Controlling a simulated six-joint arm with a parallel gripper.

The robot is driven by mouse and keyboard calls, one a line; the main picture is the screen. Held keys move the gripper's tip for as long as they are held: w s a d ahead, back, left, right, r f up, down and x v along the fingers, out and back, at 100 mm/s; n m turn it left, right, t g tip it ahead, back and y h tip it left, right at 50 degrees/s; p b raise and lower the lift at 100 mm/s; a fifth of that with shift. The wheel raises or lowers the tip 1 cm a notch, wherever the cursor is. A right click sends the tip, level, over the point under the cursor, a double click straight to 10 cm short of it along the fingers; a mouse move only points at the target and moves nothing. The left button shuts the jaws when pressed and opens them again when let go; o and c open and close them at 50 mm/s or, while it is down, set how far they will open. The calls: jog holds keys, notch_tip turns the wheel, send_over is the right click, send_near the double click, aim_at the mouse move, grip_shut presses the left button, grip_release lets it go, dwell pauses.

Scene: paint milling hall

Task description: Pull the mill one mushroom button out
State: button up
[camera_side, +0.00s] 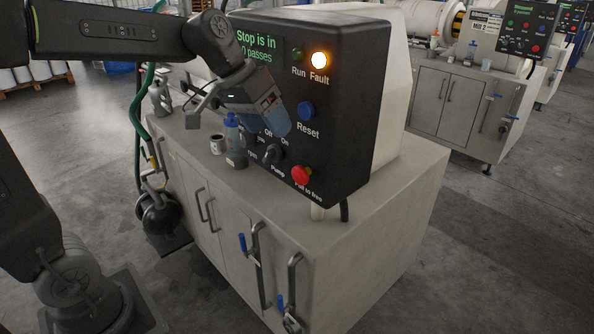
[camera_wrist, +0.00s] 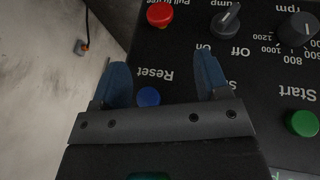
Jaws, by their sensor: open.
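The red mushroom button (camera_side: 300,174) sits low on the black panel (camera_side: 345,130) of the nearest mill, above the words "Pull to free". It also shows in the wrist view (camera_wrist: 160,14) at the top edge, beyond my fingertips. My gripper (camera_side: 264,125) is in front of the panel, up and left of the button in the side view. Its two blue fingers are spread and empty in the wrist view (camera_wrist: 163,68). The blue Reset button (camera_wrist: 148,97) shows between them. The display (camera_side: 256,46) reads "Stop is in" and "0 passes". The Fault lamp (camera_side: 319,60) glows amber.
The Pump switch (camera_side: 272,154) is left of the red button. The green Start button (camera_wrist: 302,123) is at the wrist view's right. Other mills stand behind.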

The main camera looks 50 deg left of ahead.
aim_at(295, 168)
jog(key=x, duration=1.2)
jog(key=shift+d+f, duration=0.1)
jog(key=shift+f, duration=0.1)
jog(key=shift+c, duration=0.2)
grip_shut()
jog(key=shift+s, duration=0.7)
jog(key=c, duration=1.2)
grip_release()
jog(key=shift+c, duration=0.2)
jog(key=o, duration=1.3)
jog(key=v, duration=1.4)
